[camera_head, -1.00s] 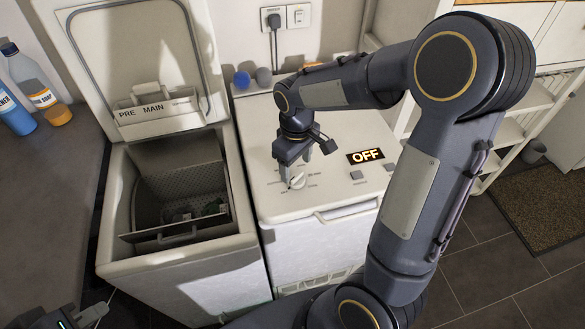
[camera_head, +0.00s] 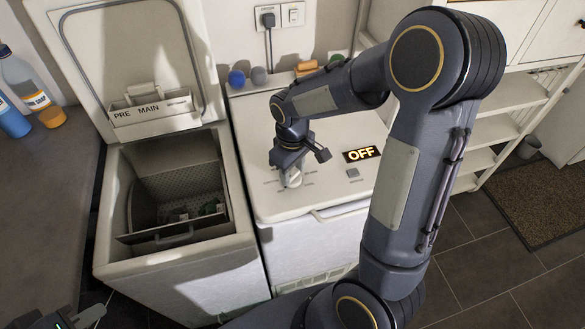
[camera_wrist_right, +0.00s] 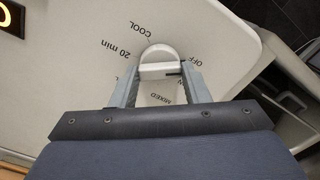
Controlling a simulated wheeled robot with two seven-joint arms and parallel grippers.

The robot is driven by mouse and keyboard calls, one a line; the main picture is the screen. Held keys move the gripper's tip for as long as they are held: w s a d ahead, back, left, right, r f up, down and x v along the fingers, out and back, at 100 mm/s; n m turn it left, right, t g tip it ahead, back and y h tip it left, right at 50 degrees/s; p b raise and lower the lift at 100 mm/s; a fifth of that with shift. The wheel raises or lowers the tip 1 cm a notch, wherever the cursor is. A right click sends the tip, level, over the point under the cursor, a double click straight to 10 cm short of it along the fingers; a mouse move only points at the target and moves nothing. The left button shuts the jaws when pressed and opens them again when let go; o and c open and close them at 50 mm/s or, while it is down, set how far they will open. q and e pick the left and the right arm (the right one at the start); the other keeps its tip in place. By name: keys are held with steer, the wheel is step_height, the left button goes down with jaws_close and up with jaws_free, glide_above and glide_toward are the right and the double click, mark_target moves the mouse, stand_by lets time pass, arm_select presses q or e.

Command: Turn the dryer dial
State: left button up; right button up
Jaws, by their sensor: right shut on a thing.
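The dryer dial (camera_wrist_right: 158,58) is a round white knob with a raised bar, on the white dryer top (camera_head: 335,196). Printed words around it in the right wrist view include COOL, 20 min, OFF and MIXED. My right gripper (camera_wrist_right: 160,84) is shut on the dial, one finger on each side of the raised bar. In the head view my right gripper (camera_head: 291,178) points down at the dial and mostly hides it. The dryer's display (camera_head: 361,154) reads OFF. My left gripper (camera_head: 88,318) is partly in view at the bottom left corner, away from the machines; its jaw opening is unclear.
An open toploader washer (camera_head: 180,262) stands left of the dryer, its lid (camera_head: 130,55) raised. Balls (camera_head: 237,79) and small items sit behind the dryer top. Bottles (camera_head: 30,82) stand on the left counter (camera_head: 45,190). A button (camera_head: 352,173) sits below the display.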

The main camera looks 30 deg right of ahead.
mark_target(293, 174)
steer(key=shift+m, duration=0.3)
steer(key=m+b, duration=0.1)
steer(key=m, duration=0.3)
steer(key=shift+m, duration=2.5)
steer(key=o, duration=1)
step_height(293, 174, up, 8)
steer(key=shift+f, duration=0.1)
